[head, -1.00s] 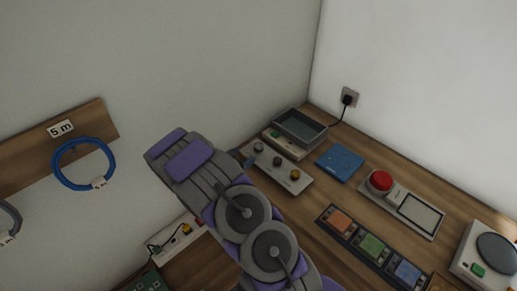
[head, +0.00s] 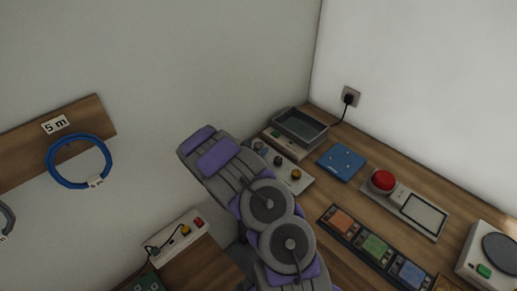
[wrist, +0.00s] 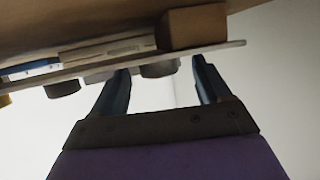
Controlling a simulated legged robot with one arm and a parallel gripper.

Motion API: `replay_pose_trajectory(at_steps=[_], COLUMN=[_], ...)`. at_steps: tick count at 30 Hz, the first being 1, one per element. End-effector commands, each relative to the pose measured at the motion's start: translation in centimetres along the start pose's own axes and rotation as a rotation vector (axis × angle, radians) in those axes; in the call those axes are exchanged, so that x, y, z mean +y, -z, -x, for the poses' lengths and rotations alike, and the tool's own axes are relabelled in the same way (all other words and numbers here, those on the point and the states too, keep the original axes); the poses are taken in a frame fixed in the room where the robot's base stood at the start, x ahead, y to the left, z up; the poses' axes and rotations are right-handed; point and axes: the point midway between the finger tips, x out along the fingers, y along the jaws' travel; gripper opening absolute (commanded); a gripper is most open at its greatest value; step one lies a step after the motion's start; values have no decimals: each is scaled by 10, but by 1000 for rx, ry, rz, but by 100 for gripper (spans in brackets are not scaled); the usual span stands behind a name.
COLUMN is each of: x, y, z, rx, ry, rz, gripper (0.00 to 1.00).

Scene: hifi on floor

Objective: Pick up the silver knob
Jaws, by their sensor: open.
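A flat grey panel on the bench (head: 305,183) carries a row of small round knobs. In the head view a gold knob (head: 296,174) is at the near end and a dark grey knob (head: 277,160) is in the middle. The far end, by my arm, is partly covered. In the wrist view the panel appears upside down along the top. A grey knob, likely the silver one (wrist: 159,70), shows between the tips of my gripper (wrist: 161,64). My gripper is open, its dark fingers either side of that knob; I cannot tell whether they touch it.
A grey open tray (head: 300,127) stands behind the panel. A blue plate (head: 341,162), a red button unit (head: 383,180) and a colored-block strip (head: 374,246) lie to the right. Walls close off the back. A brown block (wrist: 192,27) shows near the fingers.

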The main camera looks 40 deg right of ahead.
Motion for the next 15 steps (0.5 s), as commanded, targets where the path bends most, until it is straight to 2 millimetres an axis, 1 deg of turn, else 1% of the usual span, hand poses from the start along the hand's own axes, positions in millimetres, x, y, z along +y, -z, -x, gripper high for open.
replay_pose_trajectory(at_steps=[1, 4, 12, 15], x=[1, 0, 0, 0], y=[-1, -1, 0, 0], z=[-5, -9, -10, -10], rx=[-1, -1, -1, -1], ry=[-1, 0, 0, 0], rz=[0, 2, 2, 1], gripper=[77, 77, 77, 67])
